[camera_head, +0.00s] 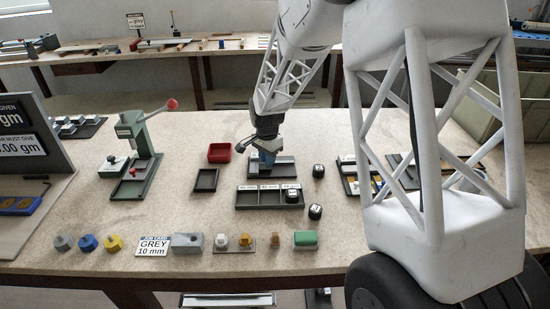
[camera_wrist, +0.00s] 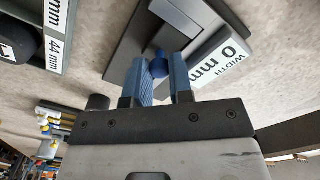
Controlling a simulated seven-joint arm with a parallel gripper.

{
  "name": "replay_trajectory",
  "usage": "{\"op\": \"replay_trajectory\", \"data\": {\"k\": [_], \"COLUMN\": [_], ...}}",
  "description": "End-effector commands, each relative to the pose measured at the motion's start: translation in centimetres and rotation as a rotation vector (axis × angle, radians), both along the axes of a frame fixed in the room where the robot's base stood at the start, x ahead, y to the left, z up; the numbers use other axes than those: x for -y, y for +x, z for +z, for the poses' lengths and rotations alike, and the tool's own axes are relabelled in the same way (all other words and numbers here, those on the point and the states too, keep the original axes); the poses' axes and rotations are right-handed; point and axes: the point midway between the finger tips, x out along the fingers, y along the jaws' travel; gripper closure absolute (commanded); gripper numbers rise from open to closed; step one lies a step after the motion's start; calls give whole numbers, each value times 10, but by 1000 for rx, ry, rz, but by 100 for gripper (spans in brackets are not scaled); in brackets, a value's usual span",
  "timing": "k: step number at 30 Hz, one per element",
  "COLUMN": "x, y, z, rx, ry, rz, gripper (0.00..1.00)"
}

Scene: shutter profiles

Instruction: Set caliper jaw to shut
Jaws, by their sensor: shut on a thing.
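The caliper (camera_head: 285,168) stands on the bench under my gripper (camera_head: 266,152) in the head view, mostly hidden by it. In the wrist view the two blue fingers of my gripper (camera_wrist: 159,75) are shut on a small round blue knob (camera_wrist: 159,64), one finger on each side. The knob sits on the caliper's dark grey base (camera_wrist: 128,60). Next to the right finger is a white display plate (camera_wrist: 222,58) that shows "0 mm" and "WIDTH"; the finger is close to its edge. The jaw faces themselves are hard to make out.
A dark three-slot tray (camera_head: 268,206) with width labels lies in front of the caliper. Dark cubes (camera_head: 318,171) stand to its right. A red bin (camera_head: 219,153) and a green press (camera_head: 137,145) are to the left.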

Motion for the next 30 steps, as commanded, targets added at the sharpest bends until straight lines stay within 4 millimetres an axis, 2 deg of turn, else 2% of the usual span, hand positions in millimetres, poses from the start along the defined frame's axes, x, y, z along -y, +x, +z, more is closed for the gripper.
{"op": "replay_trajectory", "data": {"k": [8,9,14,24,30], "x": [-5,-6,-5,-3,-3], "y": [0,0,0,0,0], "z": [0,0,0,2,14], "rx": [1,3,2,1,2], "ry": [3,3,2,1,2], "rz": [1,1,1,0,0], "gripper": [100,78,54,54,54]}}
